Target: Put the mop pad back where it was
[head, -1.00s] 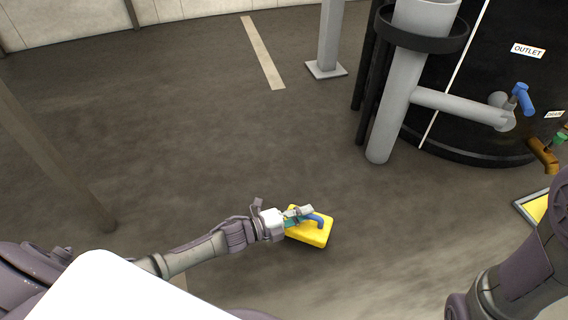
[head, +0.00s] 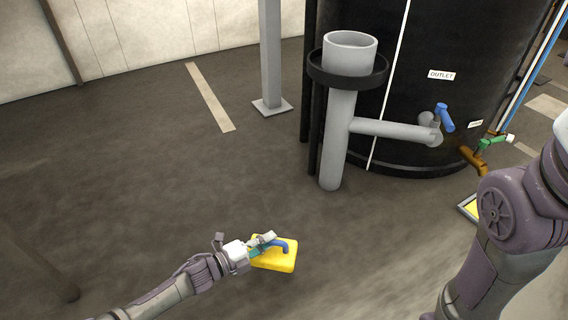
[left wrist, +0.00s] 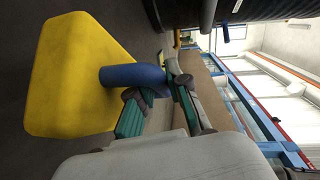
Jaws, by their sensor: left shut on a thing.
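The mop pad is a yellow block (head: 275,258) with a blue curved handle (head: 284,245), low in the middle of the head view. My left gripper (head: 264,244) is shut on the blue handle and carries the pad out in front of me over the grey floor. In the left wrist view the yellow pad (left wrist: 75,75) fills the left side, and its blue handle (left wrist: 135,77) sits between the fingers (left wrist: 155,95). My right arm shows at the right of the head view, but its gripper is out of the picture.
A black tank (head: 400,100) marked OUTLET stands ahead, with a grey standpipe (head: 340,130), a blue valve handle (head: 444,117) and a brown-and-green tap (head: 478,155). A yellow-topped tray (head: 469,207) is partly hidden by my right arm. A grey post (head: 270,60) stands behind. The left floor is clear.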

